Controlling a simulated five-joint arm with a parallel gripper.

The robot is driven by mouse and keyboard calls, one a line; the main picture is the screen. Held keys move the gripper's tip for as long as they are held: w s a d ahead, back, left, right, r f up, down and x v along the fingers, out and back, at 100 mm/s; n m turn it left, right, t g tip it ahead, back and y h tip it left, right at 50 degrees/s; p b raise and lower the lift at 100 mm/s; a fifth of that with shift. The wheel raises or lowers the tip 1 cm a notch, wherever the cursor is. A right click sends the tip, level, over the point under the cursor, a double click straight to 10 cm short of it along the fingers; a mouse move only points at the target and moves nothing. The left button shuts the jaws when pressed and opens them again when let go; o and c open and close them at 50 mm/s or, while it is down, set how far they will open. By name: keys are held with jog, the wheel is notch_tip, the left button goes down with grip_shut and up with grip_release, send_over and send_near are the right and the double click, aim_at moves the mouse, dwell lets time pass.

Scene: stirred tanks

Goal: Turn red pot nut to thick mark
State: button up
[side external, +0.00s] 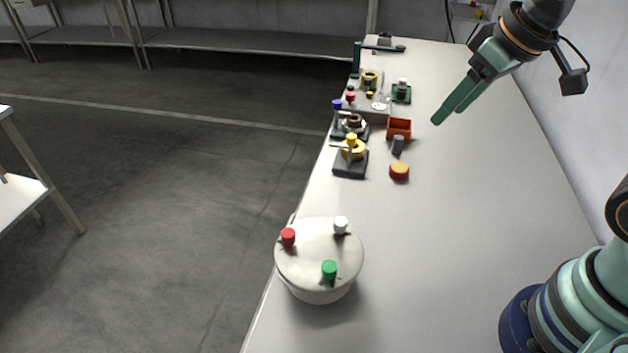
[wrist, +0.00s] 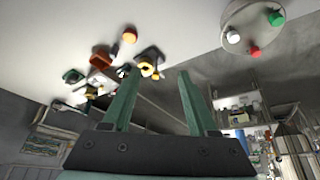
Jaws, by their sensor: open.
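A round white pot (side external: 318,262) stands at the near left edge of the table. Its lid carries a red nut (side external: 288,236), a white nut (side external: 341,224) and a green nut (side external: 329,269). In the wrist view the pot (wrist: 252,22) is at the upper right, with the red nut (wrist: 255,53) at its lower rim. My gripper (side external: 450,113) is raised above the table, well behind and to the right of the pot. Its green fingers (wrist: 158,75) are apart with nothing held between them. I cannot make out a thick mark on the lid in either view.
A yellow-topped device (side external: 350,165), a red-and-yellow round piece (side external: 399,172), an orange box (side external: 398,130) and a panel (side external: 368,108) with small knobs stand farther along the left side. The table's middle and right are clear. A wall runs along the right.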

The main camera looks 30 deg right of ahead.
jog(key=w+a+n+g, duration=0.2)
jog(key=w+a+n, duration=0.1)
jog(key=a, duration=0.4)
jog(key=w+a+n+g, duration=0.1)
jog(key=w+a+n, duration=0.2)
jog(key=a, duration=0.3)
jog(key=n+g, duration=0.2)
jog(key=n, duration=0.3)
send_over(287, 232)
notch_tip(287, 232, down, 5)
notch_tip(287, 232, down, 12)
jog(key=shift+f, duration=0.1)
jog(key=shift+c, duration=0.3)
grip_shut()
